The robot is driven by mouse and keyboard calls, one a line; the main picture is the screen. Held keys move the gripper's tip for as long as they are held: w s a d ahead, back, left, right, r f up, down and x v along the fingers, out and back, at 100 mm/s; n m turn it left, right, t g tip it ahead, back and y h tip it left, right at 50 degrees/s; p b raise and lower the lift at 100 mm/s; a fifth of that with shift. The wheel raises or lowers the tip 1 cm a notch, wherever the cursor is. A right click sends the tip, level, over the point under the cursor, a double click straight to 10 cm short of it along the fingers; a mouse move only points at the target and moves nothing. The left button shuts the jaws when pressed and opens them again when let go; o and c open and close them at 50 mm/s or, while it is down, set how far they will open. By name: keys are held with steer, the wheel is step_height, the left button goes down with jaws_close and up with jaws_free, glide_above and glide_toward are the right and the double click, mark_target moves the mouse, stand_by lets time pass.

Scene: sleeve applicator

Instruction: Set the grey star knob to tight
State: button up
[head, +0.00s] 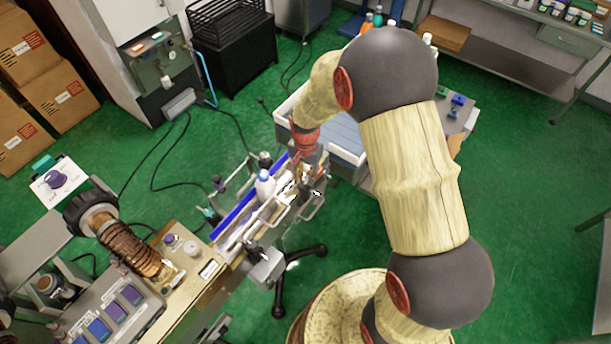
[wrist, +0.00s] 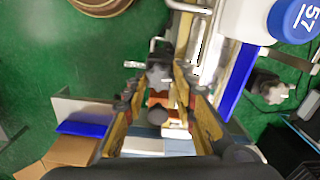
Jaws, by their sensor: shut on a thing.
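A grey star knob (wrist: 159,74) shows in the wrist view between the fingertips of my gripper (wrist: 156,83), beside a metal rail. My gripper is closed on this knob, with one finger on each side. In the head view my gripper (head: 311,183) is at the right side of the conveyor guide rails, and the knob it holds is hard to make out there. A second grey star knob (wrist: 268,89) stands on the other side of the rails, clear of the gripper. I cannot read any tight or loose marking.
A white bottle (head: 265,186) with a blue cap (wrist: 293,20) stands on the conveyor between metal rails and a blue strip (wrist: 243,82). A light-coloured bin (head: 345,145) is behind the gripper. The sleeve machine (head: 135,250) is at left. Green floor is open at right.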

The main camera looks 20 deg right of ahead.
mark_target(306, 179)
steer(key=shift+m, duration=0.9)
steer(key=o, duration=1.2)
steer(key=shift+c, duration=0.2)
step_height(306, 179, up, 12)
